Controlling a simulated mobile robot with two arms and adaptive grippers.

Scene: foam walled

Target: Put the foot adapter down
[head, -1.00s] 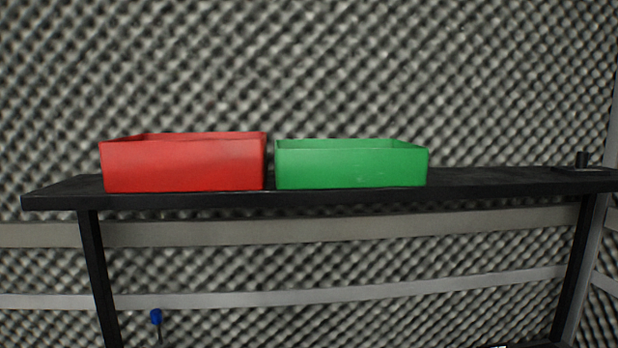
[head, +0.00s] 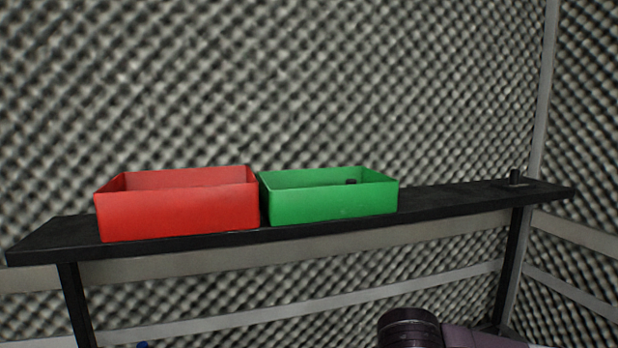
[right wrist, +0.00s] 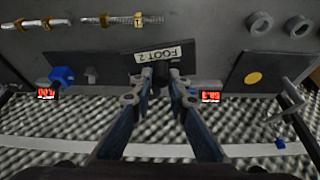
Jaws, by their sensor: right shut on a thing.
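In the right wrist view, a dark foot adapter (right wrist: 183,55) with a pale "FOOT 2" label is at the tips of my right gripper (right wrist: 160,75). The two fingers are shut on its dark post. It lies close to a dark grey surface; I cannot tell whether it touches that surface. In the head view, part of my right arm (head: 408,328) shows at the bottom, but its gripper is out of that view. My left gripper is in neither view.
In the head view, a black shelf (head: 440,200) holds a red box (head: 180,212), a green box (head: 335,202) and a black plate with a post (head: 515,180). The right wrist view shows a yellow-dotted black plate (right wrist: 240,72), several rings and a blue part (right wrist: 62,75).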

